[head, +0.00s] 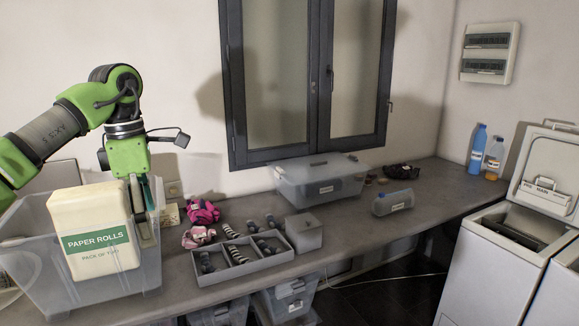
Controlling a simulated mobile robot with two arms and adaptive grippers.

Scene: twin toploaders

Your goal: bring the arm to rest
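My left arm comes in from the left, and its gripper (145,215) points down at the right side of a cream pack of paper rolls (90,205) with a green label. The pack stands upright at a clear plastic bin (135,285), its top above the bin's rim. The gripper's fingers overlap the pack's right edge and are partly hidden; I cannot tell whether they are closed on it or only beside it. My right gripper is not in view.
The grey counter (350,228) holds a divided tray (245,268) with rolled socks, pink cloth bundles (203,212), a lidded clear box (320,180) and a grey-blue bottle (393,202). A top-loading washer (500,250) stands at right. The window (310,75) is behind.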

